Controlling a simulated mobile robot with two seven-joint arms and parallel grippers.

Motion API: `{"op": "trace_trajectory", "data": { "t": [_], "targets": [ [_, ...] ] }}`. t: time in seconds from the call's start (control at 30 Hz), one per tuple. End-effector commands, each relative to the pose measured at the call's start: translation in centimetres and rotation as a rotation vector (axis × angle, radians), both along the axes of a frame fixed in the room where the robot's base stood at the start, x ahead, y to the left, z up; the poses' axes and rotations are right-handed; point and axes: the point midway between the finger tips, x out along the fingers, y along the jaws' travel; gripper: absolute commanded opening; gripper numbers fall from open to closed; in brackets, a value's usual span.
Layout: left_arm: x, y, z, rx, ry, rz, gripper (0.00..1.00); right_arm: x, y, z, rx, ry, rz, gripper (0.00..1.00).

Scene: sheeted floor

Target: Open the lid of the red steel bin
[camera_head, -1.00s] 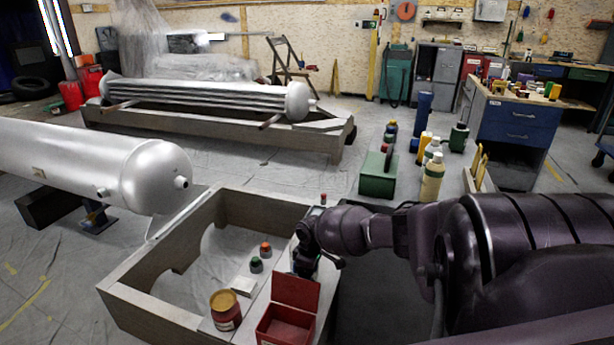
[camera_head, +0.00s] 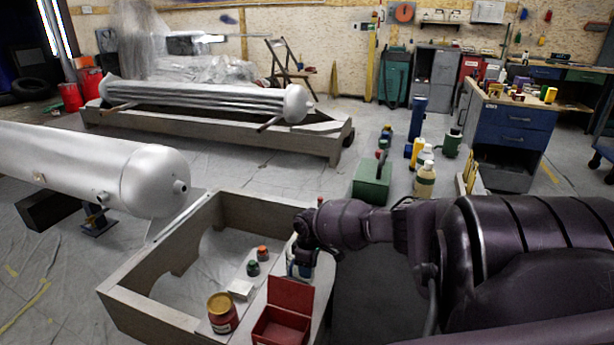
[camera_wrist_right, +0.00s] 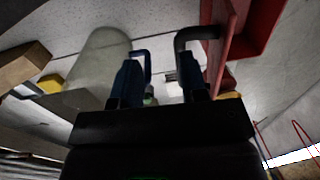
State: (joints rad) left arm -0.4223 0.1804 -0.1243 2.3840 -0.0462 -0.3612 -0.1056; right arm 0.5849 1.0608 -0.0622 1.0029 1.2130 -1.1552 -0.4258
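The red steel bin (camera_head: 280,331) stands on the wooden frame at the bottom of the head view. Its lid (camera_head: 291,293) is raised and stands upright at the bin's far side, and the bin's inside shows. My right gripper (camera_head: 301,264) is just behind the lid, low over the frame. In the right wrist view the two fingers (camera_wrist_right: 167,70) are apart with nothing seen between them. The red lid or bin (camera_wrist_right: 229,45) is close beside the right-hand finger there; I cannot tell whether they touch. My left gripper is not in view.
A yellow-lidded jar (camera_head: 222,313), a white box (camera_head: 240,289) and small green-capped (camera_head: 252,268) and orange-capped (camera_head: 262,254) containers stand left of the bin. A silver tank (camera_head: 150,180) is farther left. A green box (camera_head: 372,183) and bottles (camera_head: 425,180) stand behind my right arm.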

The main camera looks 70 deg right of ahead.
Motion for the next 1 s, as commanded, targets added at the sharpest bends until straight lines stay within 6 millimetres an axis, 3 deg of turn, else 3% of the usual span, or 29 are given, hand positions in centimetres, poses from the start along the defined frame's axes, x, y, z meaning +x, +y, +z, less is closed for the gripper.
{"op": "trace_trajectory", "data": {
  "t": [0.03, 0.1, 0.33, 1.0],
  "targets": [
    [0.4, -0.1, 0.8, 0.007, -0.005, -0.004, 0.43, 0.7, 0.0, 2.0, 0.002, -0.019, 0.002, 0.4],
    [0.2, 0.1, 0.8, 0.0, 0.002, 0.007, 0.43, 0.9, 0.1, 3.3, 0.003, -0.024, 0.002, 0.4],
    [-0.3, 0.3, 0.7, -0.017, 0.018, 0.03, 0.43, 1.0, 0.1, 6.1, 0.006, -0.026, 0.001, 0.4],
    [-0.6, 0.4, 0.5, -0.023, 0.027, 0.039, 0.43, 1.0, 0.1, 6.7, 0.008, -0.025, 0.002, 0.4]
  ]
}}
